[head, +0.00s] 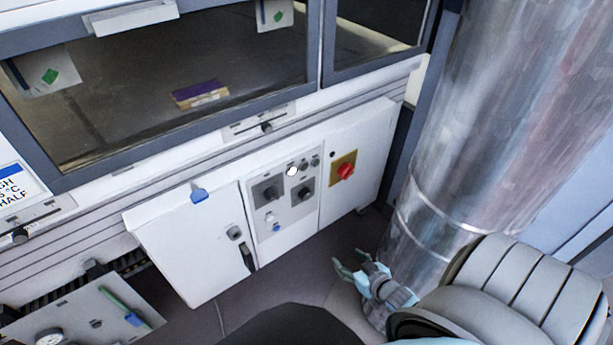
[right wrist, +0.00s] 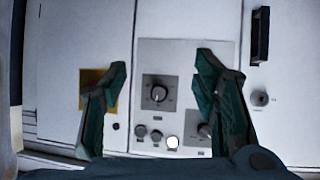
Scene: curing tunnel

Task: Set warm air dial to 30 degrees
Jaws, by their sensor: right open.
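A grey control panel (head: 272,221) on the white cabinet carries two black dials, an upper left dial (head: 268,190) and a lower right dial (head: 303,192). Their labels are too small to read, so I cannot tell which is the warm air dial or its setting. My right gripper (head: 347,270) is open and empty, out in front of the cabinet. In the right wrist view, which is turned upside down, one dial (right wrist: 158,93) shows between the open fingers. The other dial (right wrist: 205,130) is partly hidden by the right-hand finger. My left gripper is not in view.
A red switch (head: 346,170) on a yellow plate sits right of the panel. A lit white lamp (head: 292,171) is above the dials. A large metal duct (head: 470,130) stands close on the right. The cabinet door (head: 195,245) is left of the panel. Floor before the cabinet is clear.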

